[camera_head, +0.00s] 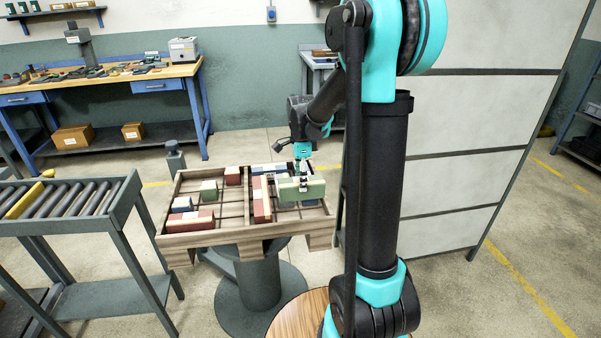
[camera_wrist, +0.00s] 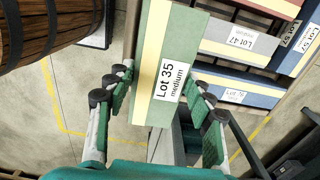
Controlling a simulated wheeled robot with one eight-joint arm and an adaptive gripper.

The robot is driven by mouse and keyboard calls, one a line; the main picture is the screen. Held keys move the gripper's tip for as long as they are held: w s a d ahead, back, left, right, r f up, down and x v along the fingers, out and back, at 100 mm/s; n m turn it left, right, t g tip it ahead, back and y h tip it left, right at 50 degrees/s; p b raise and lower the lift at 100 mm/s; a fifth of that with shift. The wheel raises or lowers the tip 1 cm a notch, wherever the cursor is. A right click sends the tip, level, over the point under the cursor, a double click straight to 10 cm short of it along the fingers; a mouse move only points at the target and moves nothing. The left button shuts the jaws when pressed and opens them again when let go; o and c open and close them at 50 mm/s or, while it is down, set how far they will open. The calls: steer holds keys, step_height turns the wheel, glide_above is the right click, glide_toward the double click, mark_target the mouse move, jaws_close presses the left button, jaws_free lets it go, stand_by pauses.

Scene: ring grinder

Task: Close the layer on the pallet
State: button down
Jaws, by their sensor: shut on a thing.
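The wooden pallet (camera_head: 185,240) is a slatted tray on a round pedestal, holding several small coloured boxes. My gripper (camera_head: 303,183) is over its right part, shut on a green box (camera_head: 311,189) with a cream stripe. In the wrist view the green box (camera_wrist: 154,98) reads "Lot 35 medium" and sits between the fingers of my gripper (camera_wrist: 160,92). A red box (camera_head: 262,207) stands left of the held box. A grey "Lot 47" box (camera_wrist: 235,35) and a blue box (camera_wrist: 235,80) lie right of it. I cannot tell whether the held box touches the pallet.
On the pallet's left half are a green box (camera_head: 208,192), a red box (camera_head: 190,222) and bare slats between. A roller conveyor (camera_head: 120,190) stands at left. A grey panel (camera_head: 470,120) stands at right. A wooden barrel (camera_wrist: 50,30) shows in the wrist view.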

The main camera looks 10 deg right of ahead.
step_height(320, 180, down, 10)
steer(key=shift+r, duration=0.15)
stand_by(0.3)
steer(key=shift+f, duration=0.5)
stand_by(1.0)
steer(key=c, duration=0.5)
jaws_free()
steer(key=shift+c, duration=0.2)
step_height(320, 180, up, 11)
steer(key=shift+s+r, duration=0.1)
steer(key=shift+r, duration=0.35)
steer(key=s+d+f+n+t, duration=0.2)
steer(key=s+f+n, duration=0.1)
steer(key=s+n, duration=0.6)
steer(key=s+d+f+n+t, duration=0.2)
steer(key=s+n, duration=0.6)
steer(key=s, duration=0.4)
steer(key=shift+s+f+n, duration=0.4)
steer(key=shift+f, duration=0.15)
